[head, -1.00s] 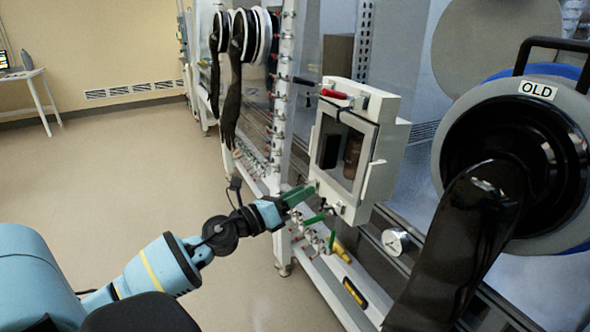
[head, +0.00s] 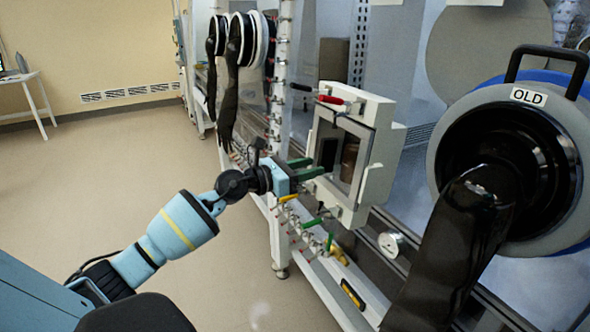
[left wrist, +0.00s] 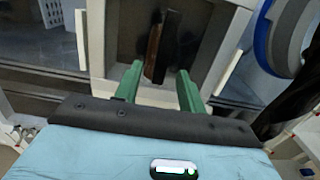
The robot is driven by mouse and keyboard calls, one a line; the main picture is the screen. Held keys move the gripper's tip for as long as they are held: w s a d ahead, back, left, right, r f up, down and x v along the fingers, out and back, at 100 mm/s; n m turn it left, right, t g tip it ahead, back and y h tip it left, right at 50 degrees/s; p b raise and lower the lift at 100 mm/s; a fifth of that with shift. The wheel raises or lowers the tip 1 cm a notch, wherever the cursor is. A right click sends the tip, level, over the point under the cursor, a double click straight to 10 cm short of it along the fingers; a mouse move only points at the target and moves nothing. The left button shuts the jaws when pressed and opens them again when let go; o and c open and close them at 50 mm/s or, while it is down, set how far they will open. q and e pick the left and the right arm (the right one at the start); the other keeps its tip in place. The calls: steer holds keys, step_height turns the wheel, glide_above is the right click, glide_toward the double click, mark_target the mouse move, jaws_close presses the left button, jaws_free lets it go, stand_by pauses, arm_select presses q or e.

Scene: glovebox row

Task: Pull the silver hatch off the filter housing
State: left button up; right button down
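A white box-like housing (head: 377,185) with a grey-framed front (head: 367,131) is mounted on the glovebox row at centre right. A dark upright slab (head: 328,153) and a brown object (head: 349,158) show in its opening. I cannot tell which part is the silver hatch. My left gripper (head: 309,167), with green fingers, is in front of the housing's lower left side. In the left wrist view its fingers (left wrist: 160,72) are apart with nothing between them, pointing at the opening, where a brown-black slab (left wrist: 157,46) stands. Contact is not clear. My right gripper is out of view.
A large round port (head: 447,118) labelled OLD, with a hanging black glove (head: 455,250), stands right of the housing. A red-handled clamp (head: 331,99) is on its top edge. Green-handled valves (head: 313,222) and a gauge (head: 391,243) are below. Open floor (head: 110,160) lies left.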

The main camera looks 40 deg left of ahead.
mark_target(318, 164)
arm_select(q)
steer(key=shift+x, duration=1.75)
jaws_close()
steer(key=c, duration=0.8)
jaws_free()
steer(key=shift+r, duration=0.15)
jaws_close()
